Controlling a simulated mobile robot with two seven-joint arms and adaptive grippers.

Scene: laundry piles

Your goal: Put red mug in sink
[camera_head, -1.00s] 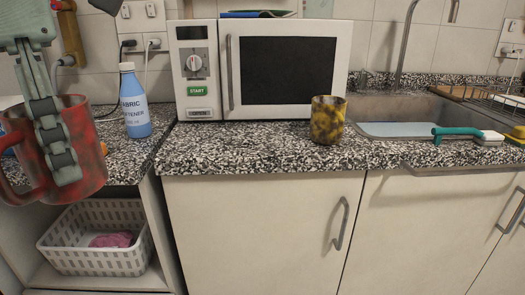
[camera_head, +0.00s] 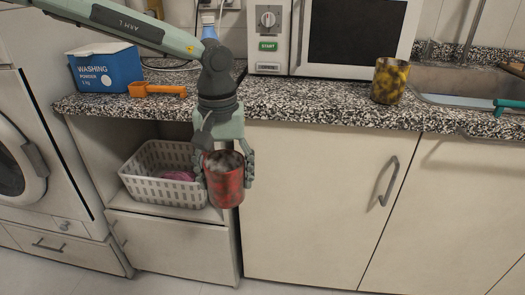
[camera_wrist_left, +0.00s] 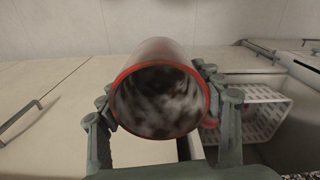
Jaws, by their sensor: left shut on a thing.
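The red mug (camera_head: 225,180) is in my left gripper (camera_head: 223,172), below the level of the countertop and in front of the lower cabinets. The gripper points down, with a finger on each side of the mug. In the left wrist view the mug (camera_wrist_left: 160,58) shows its open mouth toward the camera, between the two fingers (camera_wrist_left: 165,120). The sink (camera_head: 450,85) is at the right edge of the head view, set in the speckled counter, and only part of it shows. My right gripper is not in view.
A yellow and black patterned cup (camera_head: 390,82) stands on the counter (camera_head: 310,104) left of the sink. The microwave (camera_head: 287,40) stands behind. A white basket (camera_head: 160,178) sits on an open shelf left of the mug.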

